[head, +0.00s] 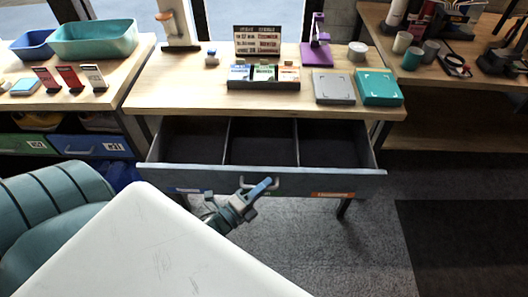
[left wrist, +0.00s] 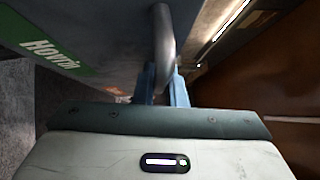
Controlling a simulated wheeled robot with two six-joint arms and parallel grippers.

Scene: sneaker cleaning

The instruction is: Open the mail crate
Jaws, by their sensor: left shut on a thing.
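The mail crate appears as a wide grey drawer (head: 210,178) under the middle table in the head view. It is pulled out, and three dark, empty-looking compartments show inside. Its front has blue, green and orange labels, the green one partly hidden. My left gripper (head: 260,188) is at the middle of the drawer front, shut on the drawer handle (head: 274,181). In the left wrist view the blue fingers (left wrist: 162,88) are on either side of the curved metal handle (left wrist: 163,38); a green label (left wrist: 55,55) is beside it. My right gripper is not in view.
The wooden table (head: 180,90) above holds a card rack (head: 263,75), a grey box (head: 333,87), a teal box (head: 378,87) and a purple stand (head: 318,53). Floor right of the drawer is clear.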

